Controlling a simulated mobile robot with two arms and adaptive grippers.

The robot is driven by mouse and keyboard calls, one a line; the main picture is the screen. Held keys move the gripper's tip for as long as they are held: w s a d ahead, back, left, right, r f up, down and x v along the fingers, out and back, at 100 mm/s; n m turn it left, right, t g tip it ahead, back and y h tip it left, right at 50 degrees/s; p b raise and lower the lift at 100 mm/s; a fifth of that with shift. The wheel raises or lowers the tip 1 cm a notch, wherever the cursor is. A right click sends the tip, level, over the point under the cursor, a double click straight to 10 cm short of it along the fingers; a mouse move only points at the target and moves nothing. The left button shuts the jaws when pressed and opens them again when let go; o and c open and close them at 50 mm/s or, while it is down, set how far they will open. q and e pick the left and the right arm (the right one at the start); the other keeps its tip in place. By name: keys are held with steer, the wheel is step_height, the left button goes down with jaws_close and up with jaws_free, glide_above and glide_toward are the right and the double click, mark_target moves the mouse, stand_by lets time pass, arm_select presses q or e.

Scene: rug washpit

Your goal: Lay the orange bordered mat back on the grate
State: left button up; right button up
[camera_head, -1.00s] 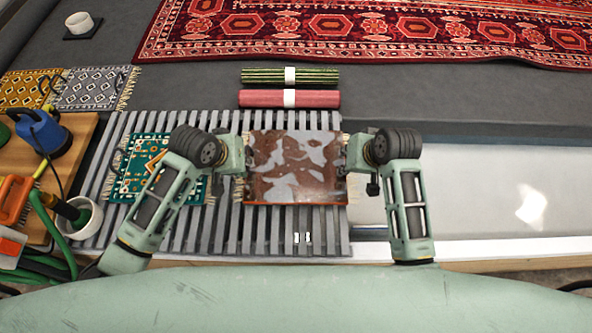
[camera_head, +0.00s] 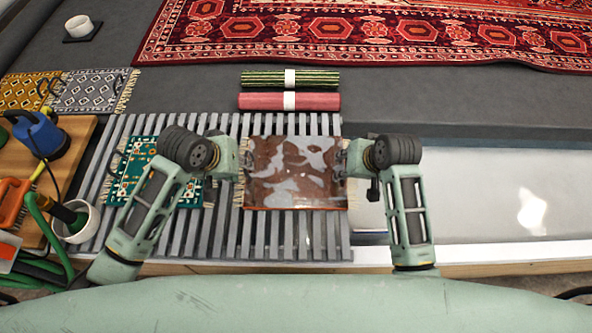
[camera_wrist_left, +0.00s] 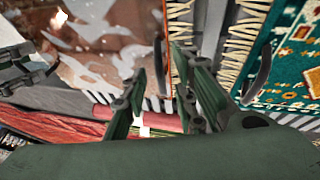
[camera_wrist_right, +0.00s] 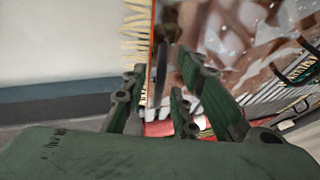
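The orange bordered mat (camera_head: 295,172) looks glossy brown with pale blotches. It lies flat over the right part of the grey slatted grate (camera_head: 222,235); I cannot tell whether all of it touches the slats. It also shows in the left wrist view (camera_wrist_left: 105,45) and right wrist view (camera_wrist_right: 240,35). My left gripper (camera_wrist_left: 160,68) is at its left edge, fingers apart, with a dark loop between them. My right gripper (camera_wrist_right: 162,65) is at its right edge, fingers also apart around a dark loop. Neither finger pair looks closed on the loop.
A green patterned mat (camera_head: 135,165) lies on the grate's left part, under my left arm. Two rolled rugs, green-striped (camera_head: 260,78) and red (camera_head: 260,101), lie behind the grate. Tools and a white pot (camera_head: 80,222) stand at left. A pale basin (camera_head: 480,190) lies right.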

steer(key=shift+s+r, duration=0.1)
steer(key=shift+r, duration=0.15)
arm_select(q)
steer(key=v, duration=0.8)
steer(key=shift+r, duration=0.35)
arm_select(e)
steer(key=v, duration=1.1)
steer(key=shift+r, duration=0.2)
arm_select(q)
steer(key=shift+s+a, duration=0.1)
arm_select(e)
steer(key=shift+s+d, duration=0.1)
steer(key=shift+d, duration=0.05)
